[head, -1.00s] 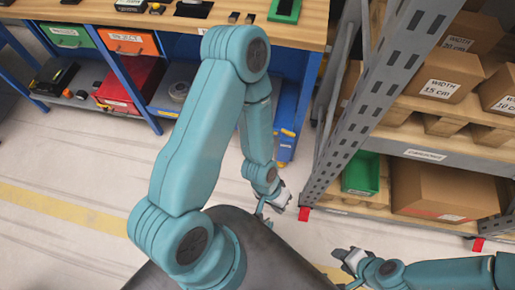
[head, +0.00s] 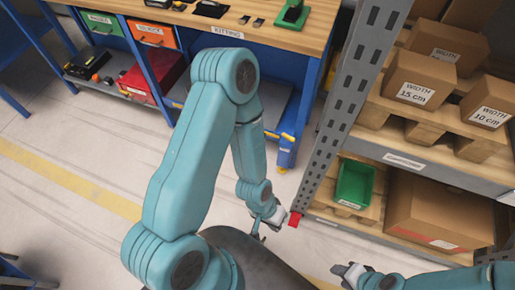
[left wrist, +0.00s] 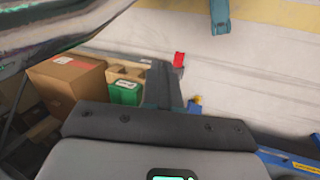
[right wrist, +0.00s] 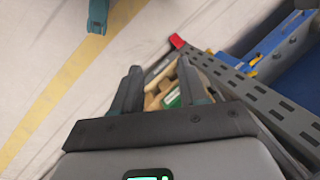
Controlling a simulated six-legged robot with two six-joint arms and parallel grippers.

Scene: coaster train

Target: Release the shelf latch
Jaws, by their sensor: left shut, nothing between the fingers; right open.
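The grey shelf rack (head: 345,95) stands at the right, its slotted upright ending in a red foot (head: 295,219). I cannot make out a latch on it in any view. My left gripper (head: 270,221) is beside this foot in the head view, low over the floor. In the left wrist view its fingers (left wrist: 163,82) are together and empty. My right gripper (head: 349,271) is in front of the shelf's lowest level, lower right. In the right wrist view its fingers (right wrist: 164,88) are apart, with shelf contents seen beyond the gap.
A green bin (head: 355,184) and a large cardboard box (head: 430,205) sit on the lowest shelf. Labelled boxes (head: 414,85) stand on pallets above. A blue workbench (head: 295,140) with a wooden top is at the back. Clear floor lies to the left.

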